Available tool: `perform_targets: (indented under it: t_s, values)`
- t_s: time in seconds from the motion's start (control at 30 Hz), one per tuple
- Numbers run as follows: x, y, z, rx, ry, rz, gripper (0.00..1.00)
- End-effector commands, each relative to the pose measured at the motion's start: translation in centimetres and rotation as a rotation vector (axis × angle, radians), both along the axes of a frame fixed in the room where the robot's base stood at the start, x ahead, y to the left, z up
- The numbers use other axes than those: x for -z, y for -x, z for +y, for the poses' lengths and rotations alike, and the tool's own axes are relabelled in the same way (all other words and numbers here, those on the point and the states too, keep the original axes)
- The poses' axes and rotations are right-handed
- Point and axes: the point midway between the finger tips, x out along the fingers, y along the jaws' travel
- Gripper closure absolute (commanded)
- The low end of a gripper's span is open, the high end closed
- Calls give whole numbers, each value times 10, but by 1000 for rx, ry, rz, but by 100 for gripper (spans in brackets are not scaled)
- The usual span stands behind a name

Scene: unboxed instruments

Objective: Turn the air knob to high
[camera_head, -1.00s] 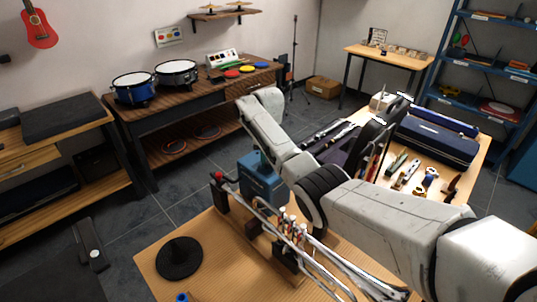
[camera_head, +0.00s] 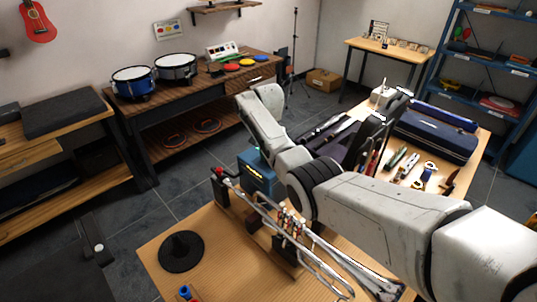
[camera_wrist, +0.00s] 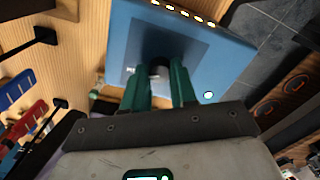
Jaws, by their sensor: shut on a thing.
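A blue box (camera_head: 262,183) stands on the near wooden table, partly hidden by my arm in the head view. A row of lit yellow lights shows on it. In the wrist view the blue box (camera_wrist: 205,55) fills the upper middle, with the lights along its upper edge and a darker panel in its centre. A small grey and dark knob (camera_wrist: 159,69) sits on that panel. My gripper (camera_wrist: 160,82) has its two green fingers closed around the knob's sides. The knob's pointer and markings are too hidden to read.
A black round base (camera_head: 181,252) stands at the table's near left. Instrument cases (camera_head: 437,135) and small tools lie on the right.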

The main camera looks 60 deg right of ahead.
Motion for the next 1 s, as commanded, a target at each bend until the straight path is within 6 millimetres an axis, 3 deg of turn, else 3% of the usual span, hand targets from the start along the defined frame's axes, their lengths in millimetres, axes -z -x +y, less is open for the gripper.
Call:
perform_targets:
  t_s: [0.1, 0.13, 0.4, 0.73, 1.0]
  values:
    - [0, 0, 0, 0, 0, -1, 100]
    - [0, 0, 0, 0, 0, -1, 72]
    - [0, 0, 0, -1, 0, -1, 48]
    - [-7, -1, 0, -1, 1, -3, 48]
    - [-52, -2, 0, -2, 2, -6, 48]
